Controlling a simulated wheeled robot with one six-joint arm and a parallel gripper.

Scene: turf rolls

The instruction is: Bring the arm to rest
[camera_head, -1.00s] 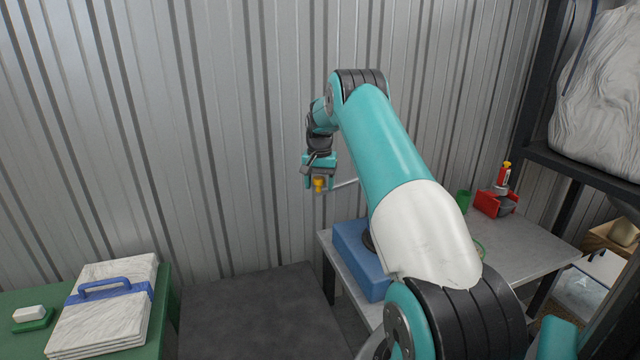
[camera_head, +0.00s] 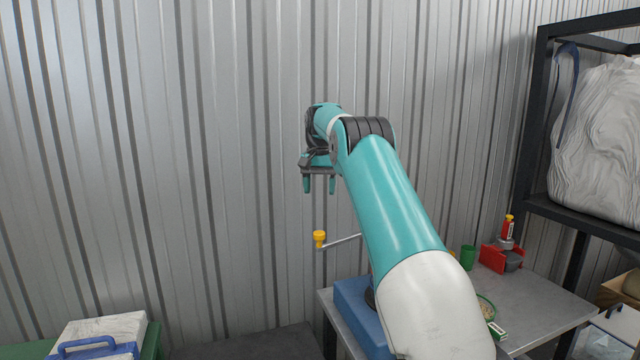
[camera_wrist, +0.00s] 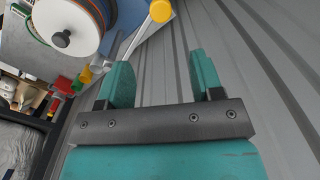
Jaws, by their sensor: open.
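My gripper (camera_head: 319,187) is in front of the corrugated metal wall in the head view, with its fingers pointing down. It is open and empty; the wrist view shows a clear gap between the two teal fingers (camera_wrist: 164,84). Below it in the head view is a yellow knob (camera_head: 320,239) on a thin metal crank arm (camera_head: 342,242), apart from the fingers. The yellow knob also shows at the top of the wrist view (camera_wrist: 161,11). My arm hides part of the blue block (camera_head: 355,312) on the grey table.
A black shelf (camera_head: 525,150) with a large wrapped bundle (camera_head: 600,140) stands at right. White slabs with a blue handle (camera_head: 88,344) lie at lower left.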

